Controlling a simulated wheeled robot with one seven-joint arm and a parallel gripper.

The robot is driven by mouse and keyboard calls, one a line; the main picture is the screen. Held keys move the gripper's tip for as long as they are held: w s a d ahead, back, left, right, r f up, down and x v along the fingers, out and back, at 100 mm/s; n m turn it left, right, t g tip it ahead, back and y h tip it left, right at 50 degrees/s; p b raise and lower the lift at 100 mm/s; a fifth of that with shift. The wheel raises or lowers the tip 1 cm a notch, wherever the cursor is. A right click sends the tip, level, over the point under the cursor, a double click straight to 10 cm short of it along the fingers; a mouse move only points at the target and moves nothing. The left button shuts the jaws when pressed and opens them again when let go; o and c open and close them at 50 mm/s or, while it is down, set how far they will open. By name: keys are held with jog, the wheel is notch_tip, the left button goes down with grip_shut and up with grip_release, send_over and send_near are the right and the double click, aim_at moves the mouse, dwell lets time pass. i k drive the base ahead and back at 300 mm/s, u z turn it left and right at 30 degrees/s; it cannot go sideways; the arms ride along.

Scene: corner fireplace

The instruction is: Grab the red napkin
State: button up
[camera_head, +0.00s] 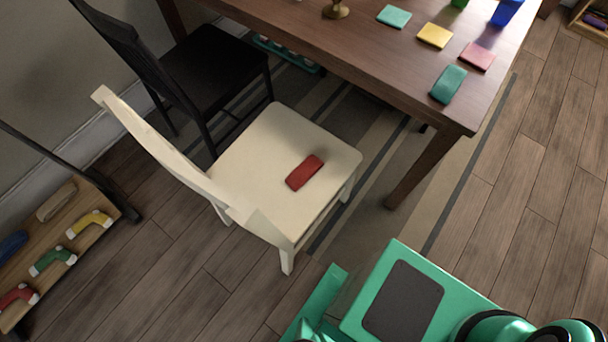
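A red napkin (304,173), a small folded rectangle, lies on the seat of a white chair (262,148), near the seat's right front side. Nothing covers it. My gripper does not show in the head view; only green parts of my own body show at the bottom right, apart from the chair and the napkin.
A brown wooden table (380,55) stands behind and right of the chair, with a green folded napkin (448,84) and several coloured squares on it. A black chair (205,70) stands at the back left. A low wooden rack (60,240) is at left. Floor (510,220) at right is clear.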

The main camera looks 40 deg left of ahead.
aim_at(312, 165)
jog(key=k, duration=1.5)
jog(key=z, duration=0.55)
jog(key=i, duration=1.4)
jog(key=u, duration=2.15)
jog(key=i, duration=0.5)
jog(key=u, duration=0.1)
